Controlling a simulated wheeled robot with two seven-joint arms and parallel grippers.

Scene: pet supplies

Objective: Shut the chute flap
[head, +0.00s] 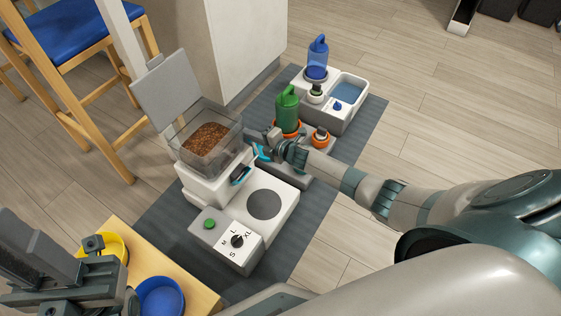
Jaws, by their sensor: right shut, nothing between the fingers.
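The pet feeder (202,184) stands on the grey mat, with a clear hopper (205,140) of brown kibble and its grey lid (166,92) raised. On its front, above the round dark plate, is a dark chute opening with a teal-edged flap (241,177). The flap appears to stick out from the opening, but its exact angle is too small to tell. My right gripper (261,152) is shut and empty, just up and right of the flap, apparently apart from it. My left gripper (96,250) is at the lower left, far from the feeder; its fingertips are unclear.
A water fountain (345,97) with a blue bottle is farther back. A size-dial box (236,240) is in front. Yellow (115,248) and blue (160,297) bowls are on the wooden table.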

